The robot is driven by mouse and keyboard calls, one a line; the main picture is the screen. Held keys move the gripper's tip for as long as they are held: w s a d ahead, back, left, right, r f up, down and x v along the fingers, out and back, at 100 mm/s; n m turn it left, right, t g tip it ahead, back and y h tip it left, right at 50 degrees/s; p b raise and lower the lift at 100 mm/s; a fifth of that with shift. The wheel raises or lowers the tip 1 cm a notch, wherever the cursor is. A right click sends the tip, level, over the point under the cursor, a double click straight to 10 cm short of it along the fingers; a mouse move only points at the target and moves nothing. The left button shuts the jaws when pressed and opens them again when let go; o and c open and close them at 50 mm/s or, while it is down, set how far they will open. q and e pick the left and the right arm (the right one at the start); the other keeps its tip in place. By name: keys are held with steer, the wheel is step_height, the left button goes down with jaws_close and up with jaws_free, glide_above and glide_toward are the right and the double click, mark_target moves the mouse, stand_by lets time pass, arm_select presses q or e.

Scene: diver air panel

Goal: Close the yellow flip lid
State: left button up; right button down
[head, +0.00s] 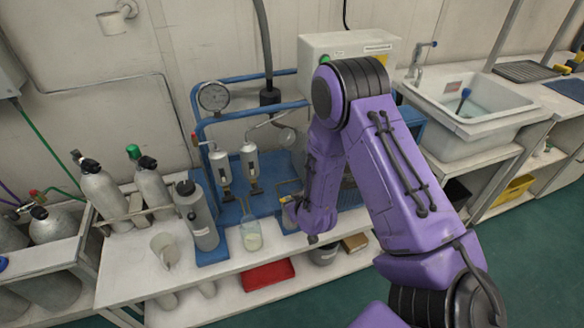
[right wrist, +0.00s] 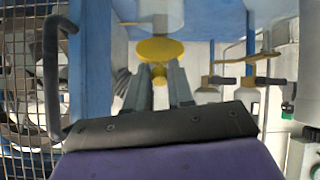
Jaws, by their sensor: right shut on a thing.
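In the right wrist view a yellow disc-shaped piece (right wrist: 160,49), which looks like the flip lid, sits just beyond my fingertips, with a small yellow part below it. My right gripper (right wrist: 159,85) is shut on this small yellow part, between its two grey fingers. In the head view my right gripper (head: 288,205) is low over the front of the blue rack, beside a flask (head: 251,235). The lid is too small and too hidden by my arm to make out there. My left gripper is not in view.
A blue rack (head: 226,205) with a gauge (head: 213,97) and filter bottles stands on the white bench. A grey cylinder (head: 197,215) is left of the flask. A wire mesh (right wrist: 20,110) is close at the left in the wrist view. A sink (head: 470,110) is at the right.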

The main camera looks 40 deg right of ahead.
steer(key=shift+w+d+r, duration=0.1)
steer(key=shift+w+r, duration=0.1)
steer(key=c, duration=1)
jaws_free()
steer(key=shift+s+f, duration=0.1)
steer(key=shift+c, duration=0.2)
steer(key=p+v, duration=0.1)
steer(key=v, duration=0.9)
steer(key=shift+s, duration=0.25)
